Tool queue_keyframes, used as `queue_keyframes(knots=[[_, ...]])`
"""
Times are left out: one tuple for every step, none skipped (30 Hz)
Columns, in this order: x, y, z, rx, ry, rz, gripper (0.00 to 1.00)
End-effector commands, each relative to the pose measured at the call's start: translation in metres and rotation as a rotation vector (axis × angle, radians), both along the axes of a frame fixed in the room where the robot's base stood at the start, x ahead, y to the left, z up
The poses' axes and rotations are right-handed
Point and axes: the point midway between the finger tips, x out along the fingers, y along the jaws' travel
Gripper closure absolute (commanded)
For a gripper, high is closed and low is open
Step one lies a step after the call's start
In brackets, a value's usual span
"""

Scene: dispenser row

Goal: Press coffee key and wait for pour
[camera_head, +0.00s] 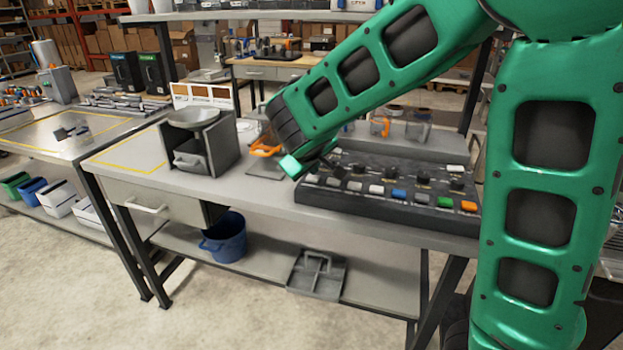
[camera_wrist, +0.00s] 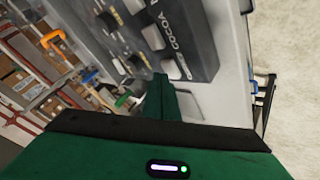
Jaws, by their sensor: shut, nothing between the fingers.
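The black key panel (camera_head: 345,200) lies on the workbench, with rows of white and grey keys plus a blue, a green and an orange key. In the wrist view the panel (camera_wrist: 185,40) fills the upper middle, and a COCOA label reads sideways. I cannot read a coffee label in either view. My gripper (camera_head: 291,166) is shut and empty at the panel's left end. In the wrist view its green fingers (camera_wrist: 161,82) are together near the panel's edge. I cannot tell whether the tip touches a key. No pour shows.
A dark dispenser box with a grey bowl on top (camera_head: 195,116) stands left of the panel. An orange-handled item (camera_head: 265,149) sits behind my gripper. An orange mug (camera_head: 380,127) and a grey mug (camera_head: 418,131) stand behind the panel. The bench left of the box is clear.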

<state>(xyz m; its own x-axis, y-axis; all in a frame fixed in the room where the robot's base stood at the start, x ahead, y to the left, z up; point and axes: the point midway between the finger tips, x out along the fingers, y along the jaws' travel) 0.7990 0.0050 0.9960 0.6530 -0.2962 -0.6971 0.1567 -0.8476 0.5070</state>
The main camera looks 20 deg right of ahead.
Motion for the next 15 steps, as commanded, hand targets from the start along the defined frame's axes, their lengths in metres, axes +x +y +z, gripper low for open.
queue_keyframes(knots=[[0.0000,0.0000,-0.0006,0.000,0.000,0.000,1.00],[0.0000,-0.0001,-0.0009,0.000,0.000,0.000,1.00],[0.0000,-0.0001,-0.0013,0.000,0.000,0.000,1.00],[-0.0001,0.0000,-0.0016,0.000,0.000,0.000,1.00],[0.0000,-0.0001,-0.0019,0.000,0.000,0.000,1.00],[-0.0001,-0.0001,-0.0023,0.000,0.001,-0.001,1.00],[-0.0001,-0.0001,-0.0027,0.000,0.001,-0.001,1.00],[0.0000,-0.0001,-0.0030,0.000,0.001,-0.001,1.00],[-0.0001,-0.0002,-0.0034,0.000,0.001,-0.001,1.00],[-0.0001,-0.0001,-0.0037,0.000,0.001,-0.001,1.00],[-0.0001,-0.0001,-0.0041,-0.001,0.001,0.000,1.00],[-0.0002,-0.0002,-0.0045,-0.001,0.001,0.000,1.00],[-0.0002,-0.0002,-0.0048,-0.001,0.001,0.000,1.00],[-0.0001,-0.0002,-0.0052,-0.001,0.001,0.000,1.00],[-0.0002,-0.0002,-0.0057,-0.001,0.001,0.000,1.00]])
